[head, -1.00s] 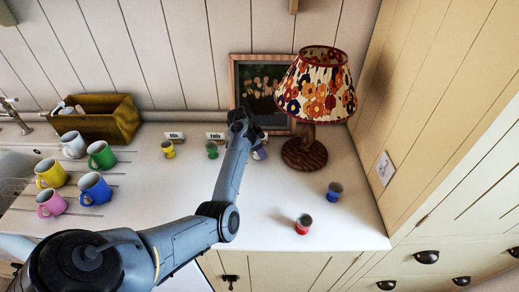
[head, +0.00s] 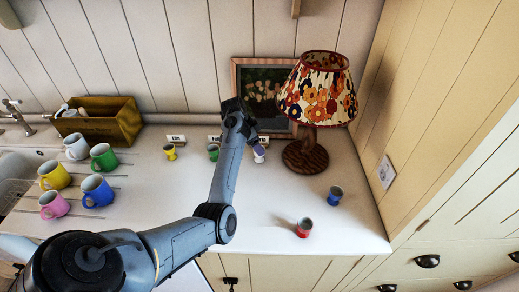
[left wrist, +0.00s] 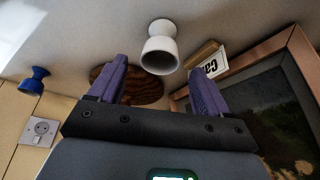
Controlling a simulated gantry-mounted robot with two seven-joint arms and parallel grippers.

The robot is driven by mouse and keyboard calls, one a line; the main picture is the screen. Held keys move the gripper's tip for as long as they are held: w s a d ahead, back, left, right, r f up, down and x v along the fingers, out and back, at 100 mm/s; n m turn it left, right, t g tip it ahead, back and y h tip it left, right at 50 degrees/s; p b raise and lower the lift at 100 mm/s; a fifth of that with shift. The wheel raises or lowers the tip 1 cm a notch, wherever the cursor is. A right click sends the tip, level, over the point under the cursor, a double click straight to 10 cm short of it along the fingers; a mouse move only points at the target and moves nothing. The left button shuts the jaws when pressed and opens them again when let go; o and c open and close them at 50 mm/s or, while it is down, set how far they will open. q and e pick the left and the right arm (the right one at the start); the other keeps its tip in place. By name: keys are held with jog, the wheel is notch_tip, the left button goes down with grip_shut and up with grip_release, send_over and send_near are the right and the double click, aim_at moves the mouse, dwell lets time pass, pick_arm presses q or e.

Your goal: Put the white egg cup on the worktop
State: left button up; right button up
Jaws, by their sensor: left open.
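The white egg cup (head: 260,157) stands upright on the worktop (head: 255,215), just left of the lamp base and in front of a name card. In the left wrist view the white egg cup (left wrist: 159,48) shows whole, just beyond the fingertips and between their lines. My left gripper (head: 253,141) is above and behind the cup in the head view. Its purple fingers (left wrist: 159,66) are apart in the left wrist view, with nothing held. In the head view the gripper partly covers the name card behind the cup. My right gripper is in neither view.
A flowered lamp (head: 306,155) and a framed picture (head: 262,85) stand close to the cup. Several mugs (head: 97,190) and a wooden box (head: 110,122) are at left. The front middle worktop is clear.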

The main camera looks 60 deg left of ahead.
pick_arm(q)
jog(key=v, duration=0.6)
jog(key=shift+s+r, duration=0.1)
jog(key=shift+r, duration=0.05)
dwell(0.3)
